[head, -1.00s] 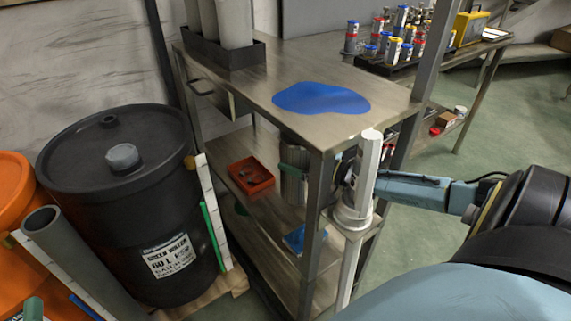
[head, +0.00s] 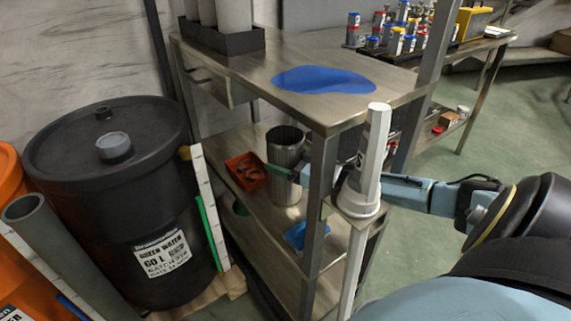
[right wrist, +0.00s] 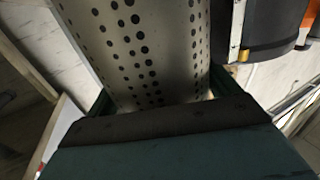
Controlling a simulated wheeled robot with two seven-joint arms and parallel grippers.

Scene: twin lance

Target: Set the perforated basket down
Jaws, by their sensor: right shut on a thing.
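The perforated basket (head: 285,150) is a grey metal cylinder, upright over the lower shelf (head: 262,215) of the steel rack, left of the front post. It also fills the upper middle of the right wrist view (right wrist: 140,45), where its rows of dark holes show. My right gripper (head: 281,172), with green fingers, is shut on the basket's side; its arm reaches in from the right behind the post. I cannot tell whether the basket's bottom touches the shelf. My left gripper is not in view.
An orange-red tray (head: 246,171) sits on the shelf just left of the basket, and a blue item (head: 296,235) lies in front. The rack's post (head: 320,200) and white hexagonal column (head: 373,150) stand close to my right arm. A black drum (head: 110,200) stands left.

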